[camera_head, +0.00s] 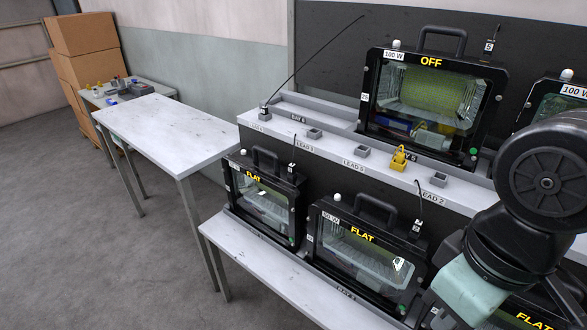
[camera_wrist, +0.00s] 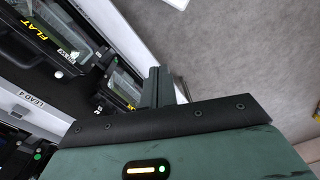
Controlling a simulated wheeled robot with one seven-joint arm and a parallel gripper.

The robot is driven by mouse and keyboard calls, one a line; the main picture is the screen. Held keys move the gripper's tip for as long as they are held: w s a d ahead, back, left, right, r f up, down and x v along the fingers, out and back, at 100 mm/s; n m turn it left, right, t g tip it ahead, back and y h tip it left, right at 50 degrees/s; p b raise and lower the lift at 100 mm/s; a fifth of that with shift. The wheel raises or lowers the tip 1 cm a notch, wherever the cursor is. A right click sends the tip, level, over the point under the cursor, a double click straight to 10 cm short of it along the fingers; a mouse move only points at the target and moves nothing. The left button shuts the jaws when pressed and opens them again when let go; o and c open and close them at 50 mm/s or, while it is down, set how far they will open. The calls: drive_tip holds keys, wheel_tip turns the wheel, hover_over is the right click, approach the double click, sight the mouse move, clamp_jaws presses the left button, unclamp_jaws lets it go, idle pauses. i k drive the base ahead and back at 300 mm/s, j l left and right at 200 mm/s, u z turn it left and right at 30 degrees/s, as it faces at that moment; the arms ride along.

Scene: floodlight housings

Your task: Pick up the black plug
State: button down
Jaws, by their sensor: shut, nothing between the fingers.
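A black plug (camera_head: 264,113) sits upright in a grey holder at the left end of the ledge in the head view, with a thin black lead rising from it. Other small dark plugs stand on the housings, one on the lower left housing (camera_head: 291,169) and one on the lower middle housing (camera_head: 416,228). I cannot tell which one the task means. My gripper (camera_wrist: 162,86) is shut and empty in the wrist view, beside the lower row of housings. In the head view my arm is at the right and its fingertips are not clear.
A yellow plug (camera_head: 398,158) stands in a holder on the ledge, beside empty grey holders (camera_head: 314,133). A large housing marked OFF (camera_head: 425,95) stands above; housings marked FLAT (camera_head: 265,200) stand below. A bare white table (camera_head: 160,130) is at left, with open floor (camera_head: 110,250) before it.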

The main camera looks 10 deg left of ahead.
sight(292, 168)
drive_tip(key=i+j, duration=0.15)
drive_tip(key=j, duration=0.25)
drive_tip(key=i+j+z, duration=0.15)
drive_tip(key=j, duration=0.25)
drive_tip(key=i+j, duration=0.15)
drive_tip(key=j, duration=0.25)
drive_tip(key=i+j+z, duration=0.1)
drive_tip(key=j, duration=0.3)
drive_tip(key=i+j+z, duration=0.1)
drive_tip(key=j, duration=0.35)
drive_tip(key=i+j, duration=0.15)
drive_tip(key=j, duration=0.3)
drive_tip(key=i+l+z, duration=0.05)
